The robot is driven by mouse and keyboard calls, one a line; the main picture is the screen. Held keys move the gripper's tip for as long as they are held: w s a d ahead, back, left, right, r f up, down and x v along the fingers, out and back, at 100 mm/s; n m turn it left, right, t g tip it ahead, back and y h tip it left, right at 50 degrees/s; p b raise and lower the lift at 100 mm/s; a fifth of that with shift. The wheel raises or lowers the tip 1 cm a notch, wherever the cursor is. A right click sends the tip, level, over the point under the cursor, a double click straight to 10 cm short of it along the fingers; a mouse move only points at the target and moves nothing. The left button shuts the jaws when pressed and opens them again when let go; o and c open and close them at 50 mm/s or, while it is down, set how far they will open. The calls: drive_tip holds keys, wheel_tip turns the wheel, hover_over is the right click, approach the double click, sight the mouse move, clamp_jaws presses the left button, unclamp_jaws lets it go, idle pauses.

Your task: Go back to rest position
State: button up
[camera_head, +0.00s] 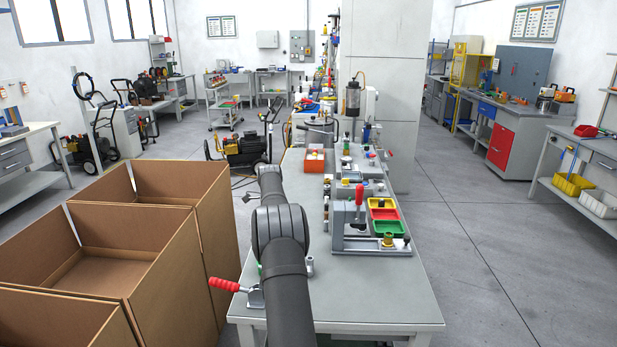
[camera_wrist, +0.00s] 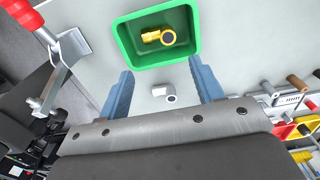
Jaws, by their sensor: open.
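My gripper (camera_wrist: 163,84) shows in the wrist view with its two blue fingers spread apart and nothing held between them. A green bin (camera_wrist: 195,50) lies just beyond the fingertips, with a brass fitting (camera_wrist: 158,37) inside it. A small white-grey fitting (camera_wrist: 165,92) appears between the fingers, apart from both. In the head view my dark arm reaches forward over the workbench (camera_head: 390,300), and I cannot make out the gripper there.
A red-handled clamp (camera_head: 235,287) stands at the bench's left edge, close to my arm; it also shows in the wrist view (camera_wrist: 55,60). A test fixture (camera_head: 345,225) with coloured trays stands right of the arm. Open cardboard boxes (camera_head: 190,250) stand left of the bench.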

wheel_tip(320, 180, down, 10)
drive_tip(key=shift+f, duration=0.2)
drive_tip(key=shift+r, duration=2)
